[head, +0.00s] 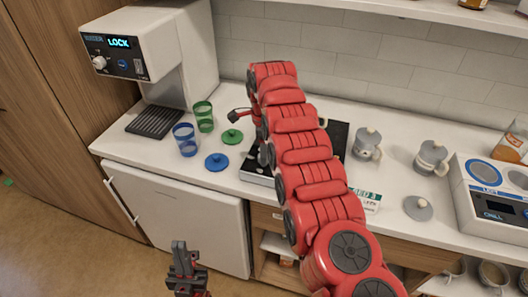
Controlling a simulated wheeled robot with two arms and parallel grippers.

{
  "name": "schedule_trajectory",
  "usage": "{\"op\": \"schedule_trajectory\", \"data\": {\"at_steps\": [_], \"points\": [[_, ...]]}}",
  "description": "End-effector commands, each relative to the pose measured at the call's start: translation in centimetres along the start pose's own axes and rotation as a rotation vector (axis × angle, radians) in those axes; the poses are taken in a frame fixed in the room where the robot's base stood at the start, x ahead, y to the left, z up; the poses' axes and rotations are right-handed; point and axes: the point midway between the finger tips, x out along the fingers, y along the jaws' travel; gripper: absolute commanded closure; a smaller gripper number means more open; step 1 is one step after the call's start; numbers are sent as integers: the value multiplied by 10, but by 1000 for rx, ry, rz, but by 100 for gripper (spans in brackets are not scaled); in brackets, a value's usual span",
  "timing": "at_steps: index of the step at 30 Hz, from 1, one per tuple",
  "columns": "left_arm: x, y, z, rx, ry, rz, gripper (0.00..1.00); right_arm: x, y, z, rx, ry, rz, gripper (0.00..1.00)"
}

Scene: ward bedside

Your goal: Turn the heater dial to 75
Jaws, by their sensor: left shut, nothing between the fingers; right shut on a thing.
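A device with a black top (338,136) and a pale front base (256,177) stands mid-counter, mostly hidden behind my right arm. It may be the heater; no dial on it is visible. My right arm reaches up over it from the lower right and bends down at its far end. A dark part shows beside the arm near the device, but the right fingertips and anything between them are hidden. My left gripper (184,262) is shut and empty, low in front of the white cabinet door, away from the counter.
A dispenser (150,45) showing LOCK has a white knob (100,62). Blue (186,139) and green (203,116) cups stand near blue (217,162) and green (232,136) lids. Grey lidded mugs (367,145) (431,158), a grey lid (418,208) and a panelled device (490,200) are right.

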Motion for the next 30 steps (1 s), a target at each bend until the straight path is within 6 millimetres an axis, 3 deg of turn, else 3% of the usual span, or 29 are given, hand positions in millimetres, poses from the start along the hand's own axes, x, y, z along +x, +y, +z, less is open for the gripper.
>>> {"op": "schedule_trajectory", "data": {"at_steps": [11,12,16,26,30], "points": [[0,0,0,0,0,0,100,-2,-2,-1,5,-1,-6,100],[0,0,0,0,0,0,100,-2,-2,-1,5,-1,-6,48],[0,0,0,0,0,0,100,-1,-1,0,4,0,-4,25],[0,0,0,0,0,0,100,-2,-1,0,4,-1,-2,23],[1,0,0,0,0,0,100,-14,-1,0,5,-3,-3,23]]}}
